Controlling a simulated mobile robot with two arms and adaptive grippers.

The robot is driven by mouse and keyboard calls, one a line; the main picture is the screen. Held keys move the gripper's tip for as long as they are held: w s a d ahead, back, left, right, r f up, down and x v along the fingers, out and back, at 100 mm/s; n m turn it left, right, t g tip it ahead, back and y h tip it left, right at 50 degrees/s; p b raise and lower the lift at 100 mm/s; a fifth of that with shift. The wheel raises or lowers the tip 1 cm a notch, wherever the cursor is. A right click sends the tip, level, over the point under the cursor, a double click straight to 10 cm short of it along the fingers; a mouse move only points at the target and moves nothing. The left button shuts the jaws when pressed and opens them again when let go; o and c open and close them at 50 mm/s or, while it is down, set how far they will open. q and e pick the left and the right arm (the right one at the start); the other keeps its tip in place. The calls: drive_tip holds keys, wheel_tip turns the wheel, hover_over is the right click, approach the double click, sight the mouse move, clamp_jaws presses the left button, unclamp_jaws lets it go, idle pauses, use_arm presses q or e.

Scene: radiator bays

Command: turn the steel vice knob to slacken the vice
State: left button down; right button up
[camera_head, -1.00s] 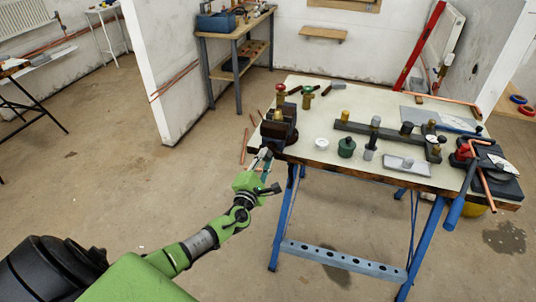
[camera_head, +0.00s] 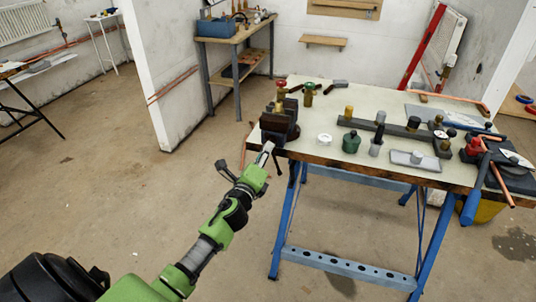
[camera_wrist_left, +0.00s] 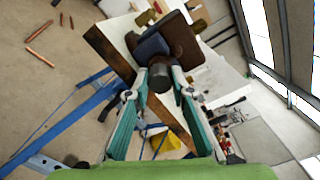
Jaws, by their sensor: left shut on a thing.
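The dark vice (camera_head: 280,122) is mounted at the left front corner of the workbench (camera_head: 330,98), with brass-coloured parts on top. In the left wrist view the vice (camera_wrist_left: 182,40) is tilted, and its steel knob (camera_wrist_left: 160,76) sits between my fingertips. My left gripper (camera_head: 267,152) reaches the vice's near face from the front left. In the wrist view its two fingers (camera_wrist_left: 162,84) are closed around the knob, one on each side. In the head view the knob is hidden or too small to make out. My right gripper is not in view.
The bench has blue legs (camera_head: 284,222) close to my left arm. On top are a green pot (camera_head: 351,142), a dark bar (camera_head: 385,127), a grey tray (camera_head: 415,161) and valves. A shelf bench (camera_head: 237,40) stands behind. The floor to the left is clear.

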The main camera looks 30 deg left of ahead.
use_arm(q)
drive_tip(key=n, duration=0.7)
drive_tip(key=shift+r, duration=0.2)
drive_tip(key=c, duration=2)
unclamp_jaws()
drive_tip(key=shift+w, duration=0.1)
drive_tip(key=shift+o, duration=0.2)
drive_tip(key=shift+w+f, duration=0.1)
drive_tip(key=shift+f, duration=0.05)
